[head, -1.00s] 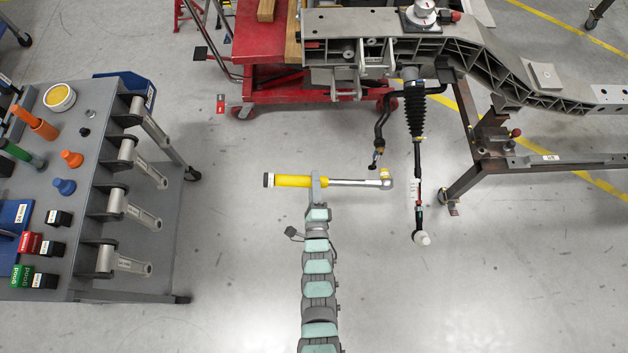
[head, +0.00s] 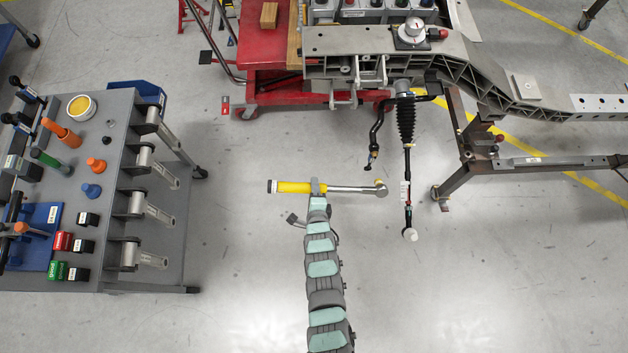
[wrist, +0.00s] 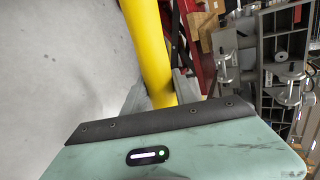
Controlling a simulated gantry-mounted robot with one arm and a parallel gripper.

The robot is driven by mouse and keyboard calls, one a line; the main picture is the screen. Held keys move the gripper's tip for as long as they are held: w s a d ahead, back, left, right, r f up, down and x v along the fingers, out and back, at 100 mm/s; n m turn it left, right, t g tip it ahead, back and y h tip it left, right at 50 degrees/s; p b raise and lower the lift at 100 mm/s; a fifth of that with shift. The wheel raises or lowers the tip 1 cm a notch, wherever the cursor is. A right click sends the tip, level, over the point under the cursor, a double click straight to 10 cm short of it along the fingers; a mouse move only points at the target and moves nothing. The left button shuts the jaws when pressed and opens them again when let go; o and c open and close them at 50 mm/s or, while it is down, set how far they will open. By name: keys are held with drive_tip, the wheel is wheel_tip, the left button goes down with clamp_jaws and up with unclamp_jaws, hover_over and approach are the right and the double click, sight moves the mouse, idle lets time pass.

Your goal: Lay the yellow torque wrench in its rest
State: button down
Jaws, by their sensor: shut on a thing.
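The torque wrench has a yellow handle (head: 293,187), a black end at the left and a bare metal shaft with a ratchet head (head: 380,188) at the right. It lies level across my gripper (head: 317,187), held above the open floor. The jaws are shut on the handle near where it meets the shaft. In the wrist view, the yellow handle (wrist: 148,45) runs up from between the grey fingers (wrist: 161,93). I cannot pick out the wrench's rest for certain. A blue tray (head: 38,258) on the cart at the left holds a dark tool with an orange part.
The grey cart (head: 120,275) at the left carries sockets, screwdrivers and a yellow-filled tub (head: 81,106). Silver arms stick out from its right side. A hanging rod with a black boot (head: 406,120) is just right of the wrench. The chassis frame (head: 350,40) is behind.

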drive_tip(key=g+p, duration=0.1)
drive_tip(key=r+g+p, duration=0.1)
drive_tip(key=p, duration=0.1)
drive_tip(key=shift+s+r+g, duration=0.2)
drive_tip(key=shift+s+g, duration=0.1)
drive_tip(key=g+p, duration=0.1)
drive_tip(key=p, duration=0.1)
drive_tip(key=r+g+p, duration=0.1)
drive_tip(key=g+p, duration=0.1)
drive_tip(key=shift+s+n+h+p, duration=0.3)
drive_tip(key=shift+s, duration=0.05)
drive_tip(key=shift+s+n+g+h+p, duration=0.15)
drive_tip(key=shift+s+g+p, duration=0.25)
drive_tip(key=shift+g, duration=0.55)
drive_tip(key=shift+s+n+g+h+p, duration=0.1)
drive_tip(key=shift+s+g+p, duration=0.25)
drive_tip(key=shift+g, duration=0.65)
drive_tip(key=shift+s+n+g+h+p, duration=0.2)
drive_tip(key=shift+g+p, duration=0.3)
drive_tip(key=shift+g, duration=0.45)
drive_tip(key=shift+s, duration=0.2)
